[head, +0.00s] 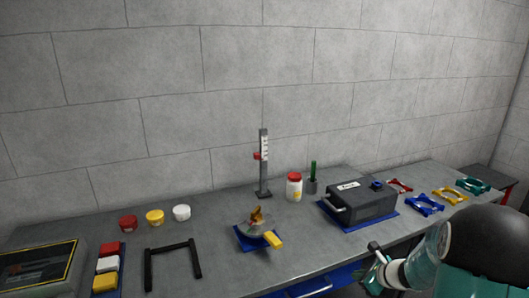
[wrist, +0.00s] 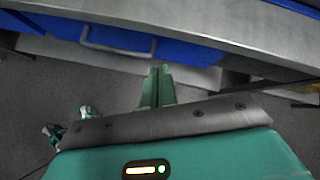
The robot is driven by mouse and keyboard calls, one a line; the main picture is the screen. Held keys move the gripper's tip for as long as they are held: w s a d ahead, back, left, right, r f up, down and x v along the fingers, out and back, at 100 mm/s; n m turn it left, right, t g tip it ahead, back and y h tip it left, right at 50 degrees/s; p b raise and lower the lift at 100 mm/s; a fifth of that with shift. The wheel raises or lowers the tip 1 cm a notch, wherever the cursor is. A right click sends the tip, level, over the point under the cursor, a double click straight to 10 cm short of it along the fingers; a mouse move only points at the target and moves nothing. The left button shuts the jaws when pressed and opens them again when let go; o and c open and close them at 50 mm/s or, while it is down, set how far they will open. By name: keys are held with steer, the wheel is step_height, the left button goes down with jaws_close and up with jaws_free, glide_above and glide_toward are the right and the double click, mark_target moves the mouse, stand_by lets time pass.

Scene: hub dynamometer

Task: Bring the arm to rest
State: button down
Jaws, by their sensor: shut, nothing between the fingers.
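My gripper (wrist: 158,72) shows in the wrist view with its two green fingers together and nothing between them. It points toward the blue drawer front with a grey handle under the table edge, and is apart from both. In the head view my arm is at the lower right, in front of the table's front edge. The gripper's fingertips cannot be made out there.
The grey table (head: 215,222) runs along a block wall. Near my arm are a dark grey box (head: 362,204) on a blue mat, and blue (head: 424,205), yellow and teal frames. A blue drawer (wrist: 150,42) with a handle lies under the table edge. Floor shows below.

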steer(key=s+a+r+n+g, duration=0.2)
steer(key=s+a+r+n, duration=0.8)
steer(key=a+r+n, duration=0.5)
steer(key=s+r+n+h, duration=0.2)
steer(key=s+r+n, duration=0.2)
steer(key=s, duration=0.5)
steer(key=s+r+n+h, duration=0.2)
steer(key=s+r+n, duration=0.2)
steer(key=s+n, duration=0.3)
steer(key=shift+s+n, duration=0.4)
steer(key=shift+s, duration=0.6)
steer(key=c, duration=2.1)
jaws_free()
steer(key=shift+a+r, duration=0.1)
